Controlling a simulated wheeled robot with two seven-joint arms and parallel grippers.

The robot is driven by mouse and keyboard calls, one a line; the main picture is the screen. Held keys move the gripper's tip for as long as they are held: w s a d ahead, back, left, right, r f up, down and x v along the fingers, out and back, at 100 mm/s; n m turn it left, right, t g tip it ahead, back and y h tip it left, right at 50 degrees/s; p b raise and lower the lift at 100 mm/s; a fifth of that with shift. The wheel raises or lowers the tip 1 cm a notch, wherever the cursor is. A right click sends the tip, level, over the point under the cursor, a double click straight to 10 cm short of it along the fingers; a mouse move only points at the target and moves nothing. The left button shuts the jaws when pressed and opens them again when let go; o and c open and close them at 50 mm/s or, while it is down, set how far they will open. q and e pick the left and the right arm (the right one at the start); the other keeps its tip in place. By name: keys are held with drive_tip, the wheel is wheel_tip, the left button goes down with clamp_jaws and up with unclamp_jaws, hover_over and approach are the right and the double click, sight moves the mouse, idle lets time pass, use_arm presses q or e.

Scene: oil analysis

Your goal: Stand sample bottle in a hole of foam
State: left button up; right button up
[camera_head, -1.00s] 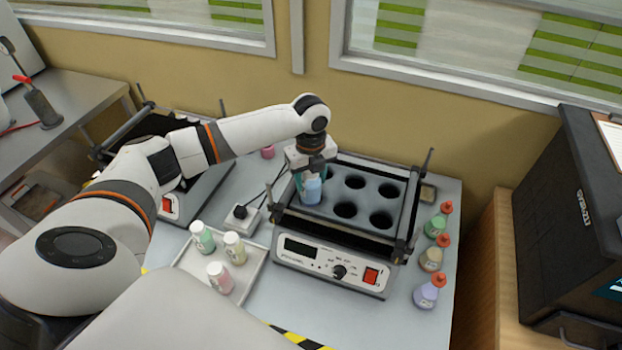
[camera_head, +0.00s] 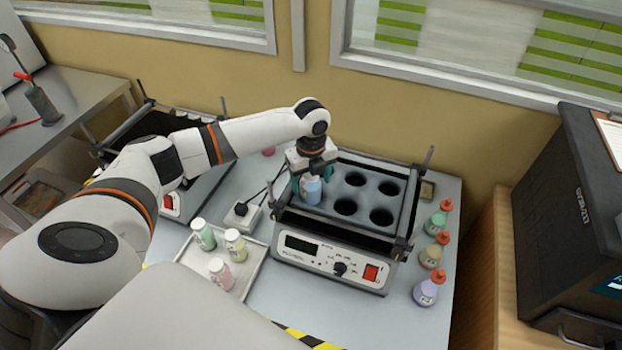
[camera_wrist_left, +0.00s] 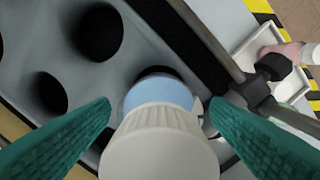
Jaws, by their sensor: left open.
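The sample bottle (camera_head: 313,191) has a blue body and a pale cap. It is at the front left of the grey foam (camera_head: 367,199), in the shaker's frame. In the left wrist view the bottle (camera_wrist_left: 165,95) points into a dark hole; how deep it sits is hidden. My left gripper (camera_head: 308,178) is above and around the bottle. Its teal fingers (camera_wrist_left: 160,108) are open, one on each side of the white cap, with gaps visible. Several other foam holes are empty. My right gripper is not in view.
A tray (camera_head: 248,283) with three capped bottles is left of the shaker (camera_head: 328,262). Rods and bars frame the foam. A second device (camera_head: 205,190) is behind my left arm. A black case (camera_head: 565,205) stands far right.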

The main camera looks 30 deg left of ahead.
use_arm(q)
wheel_tip(320, 180, up, 11)
drive_tip(key=b, duration=0.2)
drive_tip(key=shift+w+f+b, duration=0.1)
drive_tip(key=shift+f+b, duration=0.05)
drive_tip(key=shift+b, duration=0.2)
drive_tip(key=shift+r, duration=0.7)
drive_tip(key=shift+f, duration=0.15)
